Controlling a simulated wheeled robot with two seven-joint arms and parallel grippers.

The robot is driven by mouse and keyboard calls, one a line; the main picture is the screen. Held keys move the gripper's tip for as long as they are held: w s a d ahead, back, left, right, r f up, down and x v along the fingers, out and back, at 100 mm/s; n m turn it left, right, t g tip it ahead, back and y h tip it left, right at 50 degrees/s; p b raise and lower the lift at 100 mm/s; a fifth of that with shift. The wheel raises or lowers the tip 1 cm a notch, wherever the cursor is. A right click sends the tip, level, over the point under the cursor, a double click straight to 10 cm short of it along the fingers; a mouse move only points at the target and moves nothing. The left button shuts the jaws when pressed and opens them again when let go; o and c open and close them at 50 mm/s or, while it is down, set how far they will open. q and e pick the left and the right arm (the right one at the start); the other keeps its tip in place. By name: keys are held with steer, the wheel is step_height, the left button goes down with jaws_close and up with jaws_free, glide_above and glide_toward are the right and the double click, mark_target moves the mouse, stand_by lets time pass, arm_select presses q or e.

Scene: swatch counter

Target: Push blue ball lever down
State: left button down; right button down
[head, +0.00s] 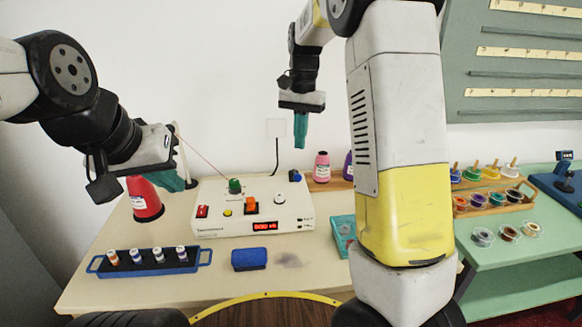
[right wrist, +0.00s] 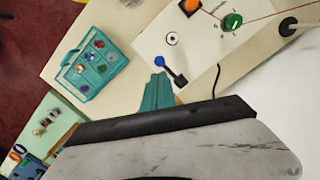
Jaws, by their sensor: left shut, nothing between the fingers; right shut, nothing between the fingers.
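The white instrument box (head: 222,222) stands on the beige counter. Its blue ball lever (head: 295,176) is at the box's right back corner. In the right wrist view the blue ball (right wrist: 159,61) sits on the end of a short black arm, just beyond my fingertips; I cannot tell how far the lever is tilted. My right gripper (head: 300,146) is shut and empty, pointing down above and behind the lever, apart from it in the head view. Its teal fingers also show in the right wrist view (right wrist: 158,88). My left gripper (head: 178,183) is shut and empty, left of the box.
The box also carries a green knob (head: 235,186), an orange switch (head: 251,204) and a red switch (head: 202,211). A blue vial tray (head: 150,270) and a blue block (head: 249,259) lie in front. A red bottle (head: 146,203) stands at left, a pink bottle (head: 321,167) behind at right.

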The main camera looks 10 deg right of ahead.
glide_above(296, 174)
steer(key=s, duration=0.2)
steer(key=shift+d+f, duration=0.15)
steer(key=shift+f, duration=1.6)
steer(key=shift+d+f, duration=0.1)
steer(key=shift+f, duration=1.6)
